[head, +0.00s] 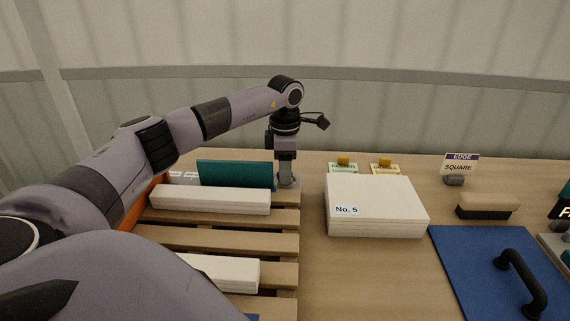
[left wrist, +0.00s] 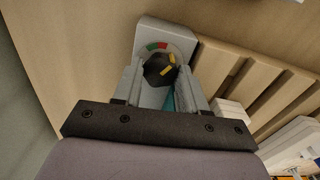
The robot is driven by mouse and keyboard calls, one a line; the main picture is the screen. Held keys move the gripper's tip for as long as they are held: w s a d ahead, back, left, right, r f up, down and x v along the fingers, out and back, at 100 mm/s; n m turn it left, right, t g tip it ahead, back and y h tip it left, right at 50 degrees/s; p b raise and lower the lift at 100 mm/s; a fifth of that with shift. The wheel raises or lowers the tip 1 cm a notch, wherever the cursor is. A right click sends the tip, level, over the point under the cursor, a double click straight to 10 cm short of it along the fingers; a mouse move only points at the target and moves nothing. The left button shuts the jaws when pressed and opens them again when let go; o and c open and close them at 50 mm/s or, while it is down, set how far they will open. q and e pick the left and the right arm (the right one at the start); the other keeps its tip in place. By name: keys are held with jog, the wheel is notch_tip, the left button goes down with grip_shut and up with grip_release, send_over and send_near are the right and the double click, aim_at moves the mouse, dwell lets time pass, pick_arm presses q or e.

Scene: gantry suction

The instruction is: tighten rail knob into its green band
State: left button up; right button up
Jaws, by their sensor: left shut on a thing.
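The rail knob (left wrist: 156,71) is dark and faceted with yellow marks, seen from above in the left wrist view. It sits on a grey rounded housing (left wrist: 178,34), with small red and green patches (left wrist: 160,46) beside it. The yellow marks are at the knob's right side, lower right of the green patch; I cannot tell exactly which band they point into. My left gripper (head: 286,177) points down at the far right corner of the slatted rack (head: 240,240). Its fingers (left wrist: 160,88) are shut on the knob, which they hide in the head view. My right gripper is out of view.
A teal block (head: 235,174) and white bars (head: 210,199) lie on the rack beside the gripper. A white stack marked No. 5 (head: 372,195), two yellow buttons (head: 343,160), a brush (head: 487,207) and a blue board with a black handle (head: 470,270) are to the right.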

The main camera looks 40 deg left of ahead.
pick_arm(q)
jog(key=shift+m, duration=1.2)
jog(key=o, duration=0.8)
jog(key=shift+r, duration=0.1)
jog(key=shift+r, duration=3.5)
jog(key=shift+o, duration=0.3)
